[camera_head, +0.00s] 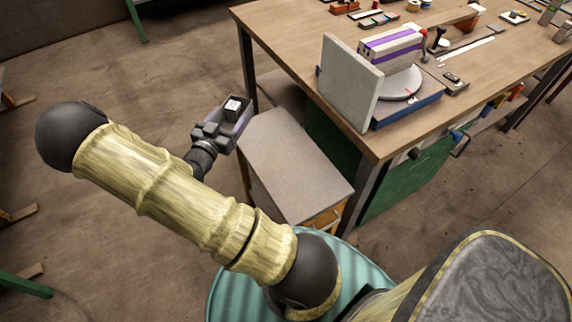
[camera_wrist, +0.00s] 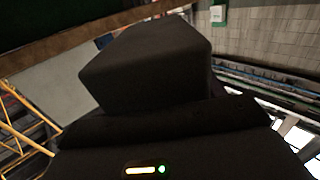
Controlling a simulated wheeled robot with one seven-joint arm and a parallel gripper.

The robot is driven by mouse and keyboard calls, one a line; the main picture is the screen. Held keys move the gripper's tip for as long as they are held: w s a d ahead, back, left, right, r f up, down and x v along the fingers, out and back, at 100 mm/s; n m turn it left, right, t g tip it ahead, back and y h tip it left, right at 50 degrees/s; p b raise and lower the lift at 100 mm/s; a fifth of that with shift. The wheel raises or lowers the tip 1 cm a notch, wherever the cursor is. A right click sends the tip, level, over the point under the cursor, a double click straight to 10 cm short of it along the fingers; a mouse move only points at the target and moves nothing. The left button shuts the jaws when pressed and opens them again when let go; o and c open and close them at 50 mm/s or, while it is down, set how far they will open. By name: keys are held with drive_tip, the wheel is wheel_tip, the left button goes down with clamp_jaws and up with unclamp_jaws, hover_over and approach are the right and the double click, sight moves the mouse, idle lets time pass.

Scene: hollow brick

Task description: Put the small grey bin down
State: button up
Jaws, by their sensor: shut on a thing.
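My gripper (camera_head: 222,130) is shut on the small grey bin (camera_head: 243,119) in the head view. The bin is held in the air near the far left corner of a low grey-topped stand. A small black block with a white label shows at the bin. I cannot tell whether it lies inside. The jaws partly hide the bin. In the wrist view, a large dark block shape fills the middle, and I cannot make out the bin there.
The low stand (camera_head: 296,168) has a bare top, beside the wooden workbench (camera_head: 290,42). On the bench are a grey upright plate (camera_head: 349,83), a purple-striped block (camera_head: 392,43) and several tools. Open floor (camera_head: 90,75) lies left of the gripper.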

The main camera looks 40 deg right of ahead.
drive_tip(key=s+d+f+m+g+h+b, duration=0.1)
drive_tip(key=s+d+f+m+g+b, duration=0.4)
drive_tip(key=g, duration=0.7)
drive_tip(key=s+d+m+b, duration=0.2)
drive_tip(key=s+d+b, duration=0.1)
drive_tip(key=d+b, duration=0.1)
drive_tip(key=shift+s+f+m+b, duration=0.2)
drive_tip(key=shift+m+b, duration=0.2)
drive_tip(key=shift+b, duration=0.4)
drive_tip(key=b, duration=0.2)
hover_over(274, 162)
drive_tip(key=shift+f, duration=3.15)
drive_tip(key=shift+f, duration=0.1)
drive_tip(key=shift+f+b, duration=0.6)
drive_tip(key=shift+f, duration=1.15)
drive_tip(key=shift+f, duration=0.15)
